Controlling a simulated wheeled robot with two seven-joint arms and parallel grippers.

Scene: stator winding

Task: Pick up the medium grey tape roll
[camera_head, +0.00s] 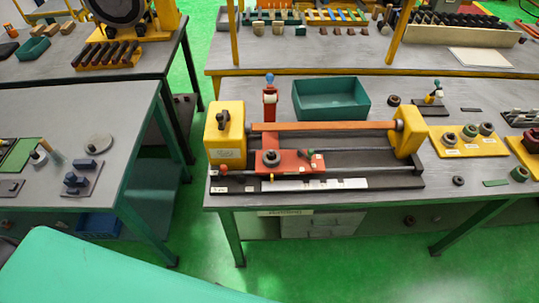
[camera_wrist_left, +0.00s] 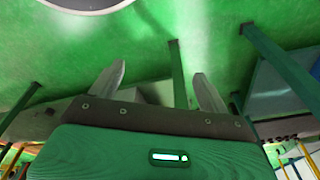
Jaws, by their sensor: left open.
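At this size I cannot tell which is the medium grey tape roll. My left gripper (camera_wrist_left: 160,73) shows in the left wrist view, open and empty, with green floor beyond its fingers. It is away from the rolls. My right gripper is not in view.
A winding machine with a yellow headstock (camera_head: 226,134) and a long orange bar (camera_head: 322,126) fills the table's middle. A teal bin (camera_head: 331,98) stands behind it. A left table (camera_head: 60,108) is separated by green floor (camera_head: 195,228). Another bench stands behind.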

